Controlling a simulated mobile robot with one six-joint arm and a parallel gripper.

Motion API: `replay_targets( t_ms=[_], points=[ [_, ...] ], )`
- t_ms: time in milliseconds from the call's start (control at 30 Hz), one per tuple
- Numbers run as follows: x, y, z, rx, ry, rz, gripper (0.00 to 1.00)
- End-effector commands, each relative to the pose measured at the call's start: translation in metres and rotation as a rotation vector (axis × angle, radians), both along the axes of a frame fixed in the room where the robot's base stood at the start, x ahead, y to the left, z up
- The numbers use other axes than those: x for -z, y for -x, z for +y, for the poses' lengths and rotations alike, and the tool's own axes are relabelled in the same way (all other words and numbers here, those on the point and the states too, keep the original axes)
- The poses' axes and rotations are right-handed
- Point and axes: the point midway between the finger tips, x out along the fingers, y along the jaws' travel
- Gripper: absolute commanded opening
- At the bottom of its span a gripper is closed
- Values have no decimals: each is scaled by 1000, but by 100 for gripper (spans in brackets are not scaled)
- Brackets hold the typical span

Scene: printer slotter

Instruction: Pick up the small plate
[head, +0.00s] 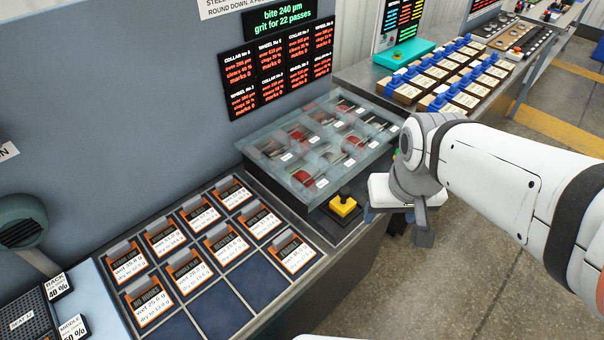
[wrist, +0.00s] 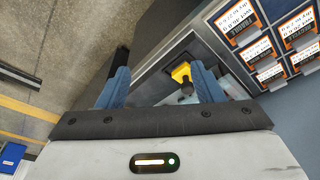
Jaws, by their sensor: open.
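Several orange-bordered plates with white labels lie in a dark-blue compartment tray (head: 215,312) on the bench; one reads RECYCLE (head: 226,246) and one reads NO HOOKS (head: 147,302). I cannot tell for sure which one is the small plate. Some of these plates (wrist: 241,27) also show at the upper right of the wrist view. My gripper (head: 396,224) is to the right of the tray, near the bench's front edge. In the wrist view my gripper (wrist: 162,85) has its two blue fingers apart with nothing held between them.
Blue-handled blocks (head: 441,101) stand further right. Several front compartments are empty.

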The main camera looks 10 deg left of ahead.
Motion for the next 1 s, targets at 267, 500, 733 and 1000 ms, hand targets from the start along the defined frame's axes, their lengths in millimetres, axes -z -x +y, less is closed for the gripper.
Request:
replay_targets(
  t_ms=[267, 500, 733, 1000],
  points=[
    [34, -47, 94, -363, 44, 113, 76],
    [83, -52, 173, -629, 85, 183, 76],
    [107, -46, 203, -731, 103, 205, 76],
    [131, -46, 206, -742, 106, 211, 76]
  ],
)
